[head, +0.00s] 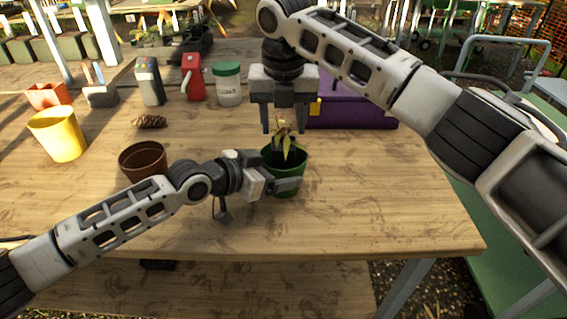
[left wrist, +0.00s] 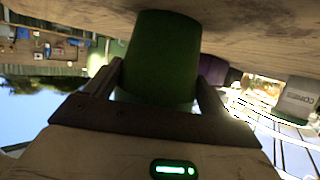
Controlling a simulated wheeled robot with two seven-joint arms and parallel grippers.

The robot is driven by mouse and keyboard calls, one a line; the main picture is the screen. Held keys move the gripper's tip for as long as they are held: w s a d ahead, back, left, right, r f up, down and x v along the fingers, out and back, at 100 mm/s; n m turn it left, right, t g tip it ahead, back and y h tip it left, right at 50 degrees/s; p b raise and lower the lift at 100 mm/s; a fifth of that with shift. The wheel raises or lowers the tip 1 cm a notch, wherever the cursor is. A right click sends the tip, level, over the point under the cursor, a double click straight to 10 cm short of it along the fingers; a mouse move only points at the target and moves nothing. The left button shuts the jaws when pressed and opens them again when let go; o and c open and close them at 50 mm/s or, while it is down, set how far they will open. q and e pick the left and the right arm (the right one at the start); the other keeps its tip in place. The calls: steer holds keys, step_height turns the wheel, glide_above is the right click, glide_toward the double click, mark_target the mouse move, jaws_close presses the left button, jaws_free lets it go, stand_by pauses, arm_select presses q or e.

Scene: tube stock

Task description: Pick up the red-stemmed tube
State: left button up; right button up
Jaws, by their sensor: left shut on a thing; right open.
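A green pot (head: 293,167) holds a small plant (head: 284,141) with green and reddish-yellow leaves; its stem colour is too small to tell. My left gripper (head: 287,186) is shut on the pot's side, low on its wall. In the left wrist view the green pot (left wrist: 162,58) sits between the two fingers. I cannot tell whether its base touches the table. My right gripper (head: 284,119) is open and empty, pointing down just above and behind the plant. No other planted pot shows clearly on the table.
On the wooden table (head: 370,215) stand an empty brown pot (head: 143,161), a yellow pot (head: 57,134), a pine cone (head: 149,121), a green-lidded white tub (head: 228,87), a red container (head: 193,78) and a purple box (head: 355,108). The front right is clear.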

mark_target(283, 143)
steer(key=shift+w+f, duration=0.2)
steer(key=shift+f, duration=3.3)
steer(key=c, duration=0.7)
